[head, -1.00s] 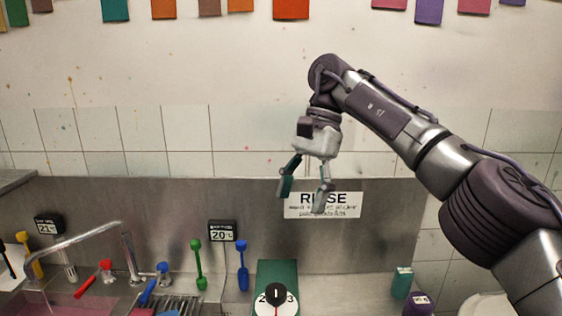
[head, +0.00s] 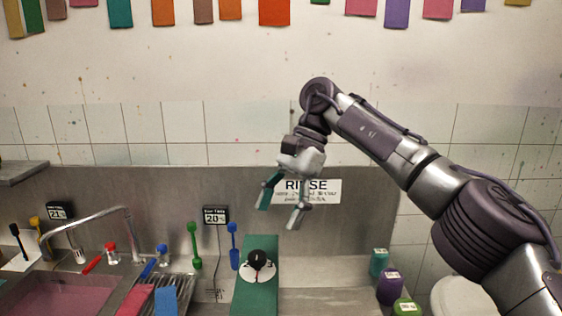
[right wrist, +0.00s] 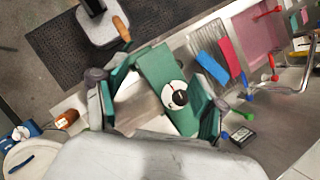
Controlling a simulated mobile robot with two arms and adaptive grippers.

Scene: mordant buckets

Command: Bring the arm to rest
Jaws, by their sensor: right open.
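My right gripper (head: 279,204) hangs open and empty in the head view, in front of the steel backsplash and the RINSE sign (head: 322,191). Its arm comes in from the right. In the right wrist view the open fingers (right wrist: 158,106) frame a green box (right wrist: 156,62) with a white dial and black knob (right wrist: 180,97). The green box (head: 256,295) stands on the counter below the gripper in the head view, apart from it. My left gripper does not show.
A sink with pink liquid (head: 60,296) and a curved tap (head: 90,220) lie at the left. A green tool (head: 194,245) and a blue tool (head: 234,246) lean on the backsplash. Several small bottles, one purple (head: 390,288), stand at the right. Space around the gripper is clear.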

